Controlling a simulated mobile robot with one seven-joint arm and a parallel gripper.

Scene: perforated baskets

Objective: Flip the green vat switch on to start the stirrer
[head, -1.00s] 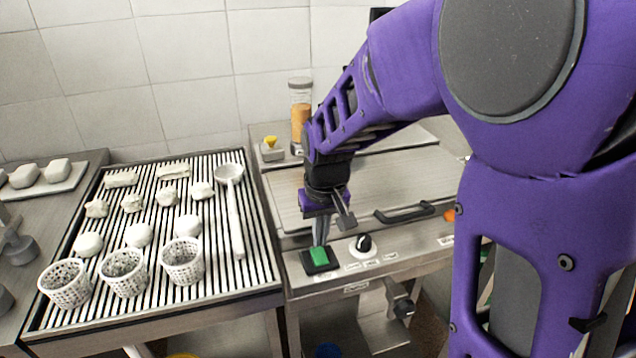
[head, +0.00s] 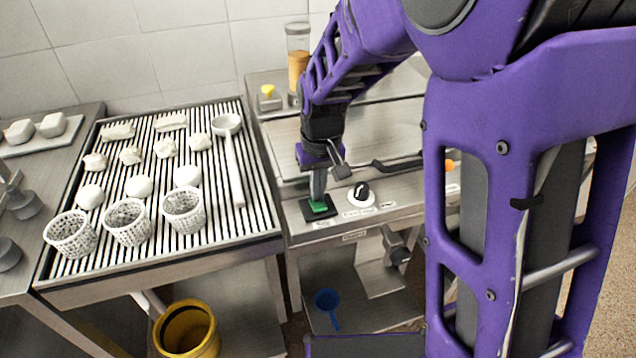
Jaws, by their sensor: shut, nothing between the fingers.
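The green switch (head: 319,208) sits in a black square base on the front panel of the steel vat (head: 285,160). My gripper (head: 318,198) points straight down with its fingertips shut and empty. The tips are at the back part of the green switch and look to be on it or just above it; contact cannot be told for sure. The fingers hide the rear of the switch. A black and white knob (head: 361,194) is on the same panel, just right of the switch.
A slatted draining table (head: 255,190) on the left holds perforated baskets (head: 127,221), white lumps and a ladle (head: 233,165). A black handle (head: 398,162) lies on the vat lid. A yellow bucket (head: 187,330) and a blue scoop (head: 327,300) are below.

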